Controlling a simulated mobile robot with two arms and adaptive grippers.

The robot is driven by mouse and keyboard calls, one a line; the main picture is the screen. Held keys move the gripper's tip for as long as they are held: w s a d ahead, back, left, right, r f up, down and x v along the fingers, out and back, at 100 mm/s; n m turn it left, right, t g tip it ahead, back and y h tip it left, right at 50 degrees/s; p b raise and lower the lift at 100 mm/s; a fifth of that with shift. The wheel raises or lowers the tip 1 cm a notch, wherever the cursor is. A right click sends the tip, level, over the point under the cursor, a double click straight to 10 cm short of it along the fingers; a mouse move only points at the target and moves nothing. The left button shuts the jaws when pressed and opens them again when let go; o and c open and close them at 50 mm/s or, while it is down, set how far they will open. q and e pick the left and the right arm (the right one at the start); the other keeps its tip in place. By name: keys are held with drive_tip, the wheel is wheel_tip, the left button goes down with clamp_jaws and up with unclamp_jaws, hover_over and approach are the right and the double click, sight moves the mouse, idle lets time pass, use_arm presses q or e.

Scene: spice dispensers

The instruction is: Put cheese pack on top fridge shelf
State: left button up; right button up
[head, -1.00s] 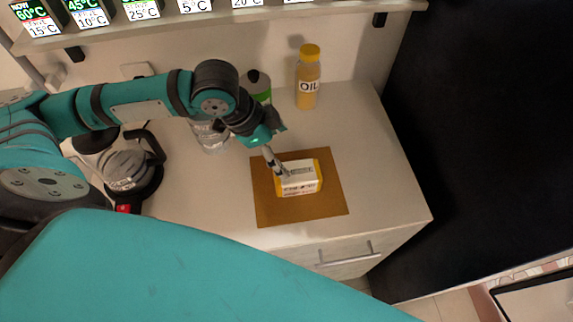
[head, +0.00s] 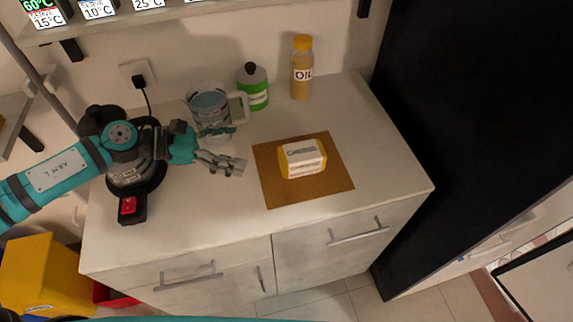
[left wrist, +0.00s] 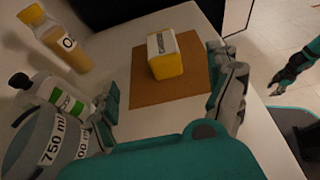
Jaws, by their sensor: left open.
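The cheese pack (head: 302,158), yellow with a white label, rests on a brown square mat (head: 270,192) on the white counter. My left gripper (head: 238,149) is open and empty, left of the mat and apart from the pack. In the left wrist view the cheese pack (left wrist: 165,55) lies ahead between the spread fingers of my left gripper (left wrist: 172,95). My right gripper (left wrist: 291,84) appears only at the right edge of the left wrist view; its finger state is unclear. No fridge shelf is visible.
A tall black panel (head: 450,110) borders the counter's right side. An oil bottle (head: 301,75), a green-labelled bottle (head: 253,88) and a clear jug (head: 208,105) stand at the back. A black appliance (head: 130,175) stands left, behind my left arm. The counter's front right is clear.

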use_arm(q)
drive_tip(key=p, duration=0.4)
approach(297, 153)
drive_tip(key=x, duration=0.5)
drive_tip(key=shift+w+d+r, duration=0.1)
drive_tip(key=shift+w+r, duration=0.1)
drive_tip(key=shift+r, duration=0.05)
drive_tip(key=shift+w+d+f, duration=0.2)
drive_tip(key=shift+d+f, duration=0.1)
drive_tip(key=shift+d, duration=0.25)
drive_tip(key=p+x, duration=0.2)
drive_tip(key=x, duration=0.2)
drive_tip(key=shift+s+f, duration=0.1)
drive_tip(key=shift+f, duration=0.15)
drive_tip(key=shift+d+f, duration=0.25)
drive_tip(key=shift+d, duration=0.25)
drive_tip(key=shift+a, duration=0.1)
drive_tip(key=shift+c, duration=1)
drive_tip(key=c, duration=1.1)
drive_tip(key=shift+c, duration=0.9)
drive_tip(key=shift+r, duration=0.15)
